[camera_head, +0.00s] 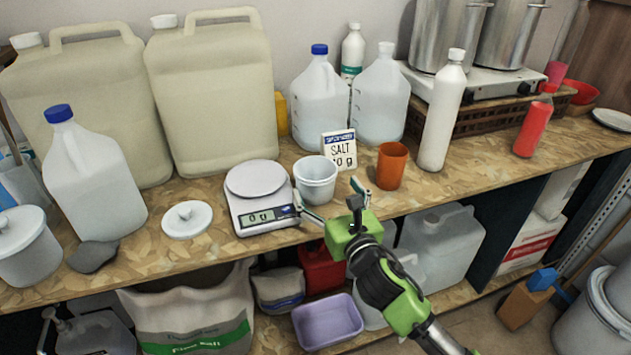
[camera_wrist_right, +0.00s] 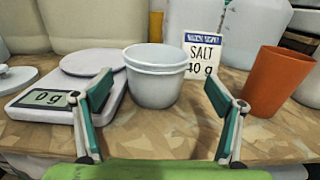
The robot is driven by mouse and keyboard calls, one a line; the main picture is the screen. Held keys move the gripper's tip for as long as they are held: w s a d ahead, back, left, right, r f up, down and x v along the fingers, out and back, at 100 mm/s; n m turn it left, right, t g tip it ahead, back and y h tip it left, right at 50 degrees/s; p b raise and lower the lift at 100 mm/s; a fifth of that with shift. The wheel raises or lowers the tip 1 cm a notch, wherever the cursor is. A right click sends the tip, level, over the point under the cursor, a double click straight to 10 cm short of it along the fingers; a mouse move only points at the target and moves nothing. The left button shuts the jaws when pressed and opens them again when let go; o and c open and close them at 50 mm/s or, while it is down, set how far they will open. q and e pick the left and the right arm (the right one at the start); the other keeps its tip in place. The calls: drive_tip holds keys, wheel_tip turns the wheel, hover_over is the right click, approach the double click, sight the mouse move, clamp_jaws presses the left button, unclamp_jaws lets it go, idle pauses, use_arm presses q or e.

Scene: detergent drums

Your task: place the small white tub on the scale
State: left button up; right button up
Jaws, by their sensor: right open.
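The small white tub (camera_head: 314,180) stands upright on the wooden counter, just right of the scale. In the right wrist view the tub (camera_wrist_right: 156,82) is ahead of the fingers and between their lines. The white scale (camera_head: 257,195) has a bare round plate, and its display reads 0 g; it also shows in the right wrist view (camera_wrist_right: 75,95). My right gripper (camera_head: 331,200) is open and empty, with its fingertips in front of and beside the tub. I cannot tell whether either finger touches it. My left gripper is not in view.
An orange cup (camera_head: 391,166) stands close to the right of the tub. A salt card (camera_head: 339,150) stands behind it. A white lid (camera_head: 187,219) lies left of the scale. Large jugs (camera_head: 213,95) line the back. The counter's front edge is close below the scale.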

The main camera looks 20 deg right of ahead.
sight(309, 163)
drive_tip(key=w, duration=0.3)
drive_tip(key=w+p, duration=0.1)
drive_tip(key=w, duration=0.1)
drive_tip(key=shift+w+a+r, duration=0.15)
drive_tip(key=shift+a, duration=0.25)
drive_tip(key=shift+w, duration=0.45)
drive_tip(key=c, duration=1.1)
drive_tip(key=shift+c, duration=0.2)
